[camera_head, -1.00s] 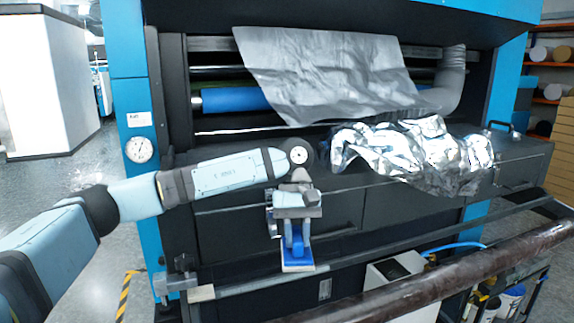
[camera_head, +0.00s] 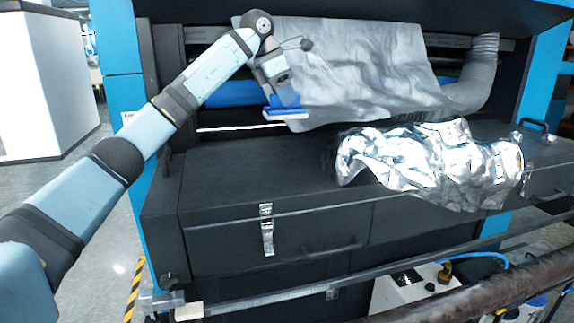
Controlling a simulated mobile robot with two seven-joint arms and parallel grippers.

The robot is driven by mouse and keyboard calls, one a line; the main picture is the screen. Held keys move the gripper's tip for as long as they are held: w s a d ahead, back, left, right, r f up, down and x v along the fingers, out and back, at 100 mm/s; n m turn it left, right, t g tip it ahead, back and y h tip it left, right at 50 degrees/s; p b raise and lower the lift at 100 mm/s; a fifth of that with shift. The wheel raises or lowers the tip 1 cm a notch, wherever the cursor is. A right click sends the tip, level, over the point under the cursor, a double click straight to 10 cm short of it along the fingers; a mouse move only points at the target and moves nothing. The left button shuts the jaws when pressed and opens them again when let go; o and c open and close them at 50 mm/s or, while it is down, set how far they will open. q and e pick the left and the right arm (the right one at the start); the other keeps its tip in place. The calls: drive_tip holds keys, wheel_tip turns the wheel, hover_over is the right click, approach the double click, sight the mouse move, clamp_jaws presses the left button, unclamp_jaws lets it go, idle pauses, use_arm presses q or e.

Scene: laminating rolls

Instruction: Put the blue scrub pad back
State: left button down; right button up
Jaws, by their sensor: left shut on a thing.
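The blue scrub pad (camera_head: 285,108) has a blue top and a pale underside. My left gripper (camera_head: 281,94) is shut on it and points down, in front of the machine's roller opening. The pad overlaps the left part of the hanging grey sheet (camera_head: 350,70) and the blue roller (camera_head: 228,94) in the picture. I cannot tell whether it touches either. The fingertips are mostly hidden by the pad and the gripper body. My right gripper is not in view.
Crumpled silver foil (camera_head: 430,165) lies on the dark machine ledge (camera_head: 235,175), right of centre. The ledge's left part is clear. A metal latch (camera_head: 267,230) hangs on the front. A dark brown roll (camera_head: 490,290) crosses the lower right. A grey duct (camera_head: 480,75) stands at the right.

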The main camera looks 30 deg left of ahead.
use_arm(q)
wheel_tip(320, 180, down, 13)
drive_tip(key=shift+r+p, duration=0.1)
drive_tip(key=shift+p, duration=0.75)
drive_tip(key=shift+f+p, duration=0.35)
drive_tip(key=shift+f, duration=1.7)
drive_tip(key=shift+f, duration=0.1)
drive_tip(key=c, duration=1)
unclamp_jaws()
drive_tip(key=shift+o, duration=0.2)
